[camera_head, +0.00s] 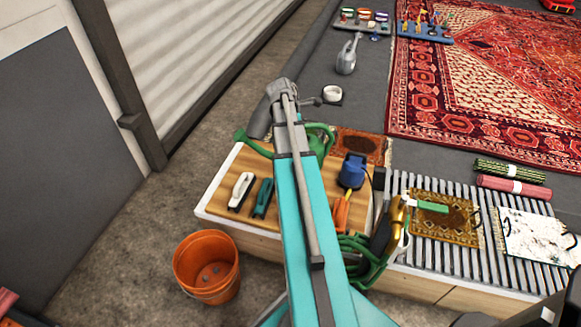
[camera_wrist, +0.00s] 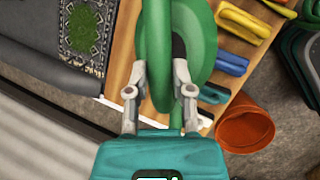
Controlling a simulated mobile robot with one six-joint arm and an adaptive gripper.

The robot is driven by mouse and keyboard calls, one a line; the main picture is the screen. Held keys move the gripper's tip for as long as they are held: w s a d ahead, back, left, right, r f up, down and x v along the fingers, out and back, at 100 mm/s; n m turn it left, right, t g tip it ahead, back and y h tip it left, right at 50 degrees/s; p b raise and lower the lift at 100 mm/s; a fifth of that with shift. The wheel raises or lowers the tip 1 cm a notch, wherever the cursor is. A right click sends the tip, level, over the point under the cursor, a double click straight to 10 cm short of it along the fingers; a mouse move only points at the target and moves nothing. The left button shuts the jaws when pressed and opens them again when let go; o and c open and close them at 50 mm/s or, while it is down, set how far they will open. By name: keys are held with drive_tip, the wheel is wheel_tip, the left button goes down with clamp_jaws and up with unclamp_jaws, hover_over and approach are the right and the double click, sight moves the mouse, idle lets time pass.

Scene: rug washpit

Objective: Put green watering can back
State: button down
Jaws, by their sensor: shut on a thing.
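The green watering can (camera_head: 320,142) is at the far left part of the wooden bench top, partly hidden behind my arm. Its spout (camera_head: 250,143) points left. In the wrist view, my gripper (camera_wrist: 160,82) is shut on the can's green handle (camera_wrist: 160,40), with one finger on each side. The round green body (camera_wrist: 204,35) is just beyond the fingers. In the head view my fingers are hidden by the arm. I cannot tell whether the can's base touches the board.
The wooden board (camera_head: 222,205) holds a white-and-black tool (camera_head: 241,191), a teal one (camera_head: 263,198) and a blue-headed tool (camera_head: 353,171). An orange bucket (camera_head: 207,268) stands on the floor at left. A slatted rack (camera_head: 480,262) with small rugs is right. A grey watering can (camera_head: 347,55) stands behind.

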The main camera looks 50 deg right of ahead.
idle(0.4)
drive_tip(key=w+d+f+b, duration=0.6)
drive_tip(key=w+f+b, duration=0.3)
drive_tip(key=w, duration=0.2)
drive_tip(key=shift+w, duration=0.3)
drive_tip(key=shift+d, duration=0.1)
idle(0.3)
drive_tip(key=shift+w+d+f+b, duration=0.1)
drive_tip(key=shift+w+f+b, duration=0.1)
drive_tip(key=shift+f+b, duration=0.85)
drive_tip(key=shift+w+d+f+b, duration=0.1)
drive_tip(key=shift+w+f+b, duration=0.1)
drive_tip(key=shift+f+b, duration=0.8)
drive_tip(key=shift+a+f, duration=0.1)
